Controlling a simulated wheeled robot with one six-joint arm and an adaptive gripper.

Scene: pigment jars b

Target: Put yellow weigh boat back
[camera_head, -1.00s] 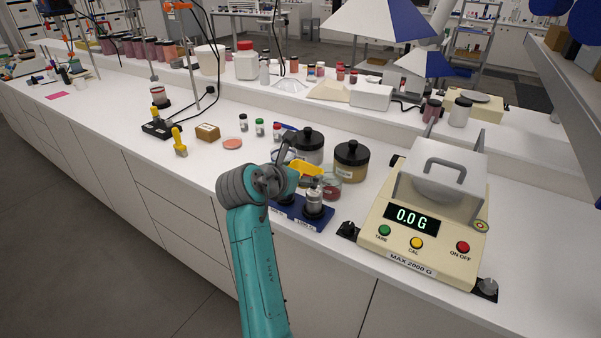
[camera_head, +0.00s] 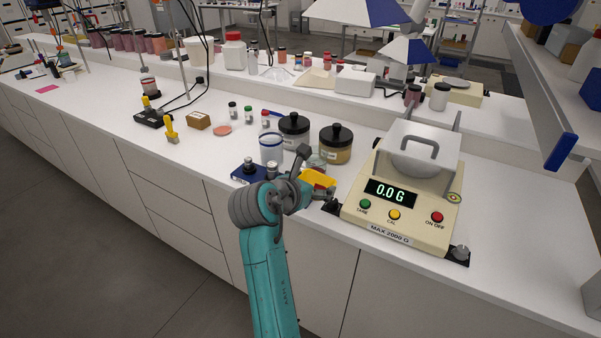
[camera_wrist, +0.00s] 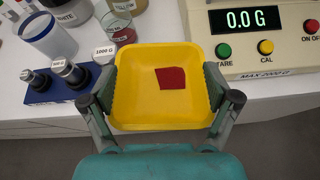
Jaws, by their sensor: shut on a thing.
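The yellow weigh boat (camera_wrist: 135,105) is a square, shallow tray with a dark red patch (camera_wrist: 170,78) on its floor. My gripper (camera_wrist: 160,98) is shut on it, with one finger at each side wall. In the head view the yellow weigh boat (camera_head: 318,179) is held near the front edge of the bench, partly hidden by my gripper (camera_head: 304,185). The boat looks about level and appears to be above the bench front edge, left of the balance.
The balance (camera_head: 400,212) reads 0.0 G at the right. A blue block with metal weights (camera_wrist: 55,90), a glass dish of red powder (camera_wrist: 122,32) and a blue-rimmed clear cup (camera_wrist: 48,38) stand close by. Lidded jars (camera_head: 335,146) stand behind.

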